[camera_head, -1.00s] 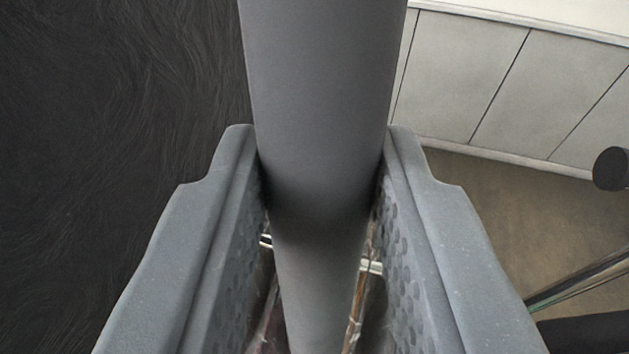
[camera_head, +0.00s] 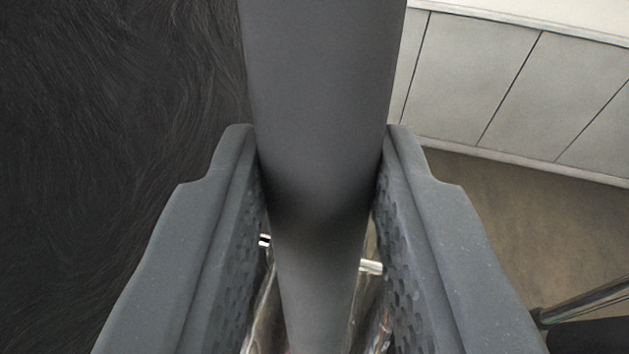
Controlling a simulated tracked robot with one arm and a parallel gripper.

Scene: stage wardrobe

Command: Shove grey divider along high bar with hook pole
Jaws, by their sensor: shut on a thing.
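My gripper (camera_head: 318,165) is shut on a thick grey pole (camera_head: 318,90), with one textured jaw pressed on each side. The pole runs from the top edge of the picture down between the jaws and narrows toward the bottom. I take it for the hook pole; its hook end is not in view. No grey divider and no high bar can be made out in this view.
A dark furry surface (camera_head: 110,150) fills the left side, close by. A shiny metal tube (camera_head: 590,298) shows at lower right. Small glossy things show between the jaws.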

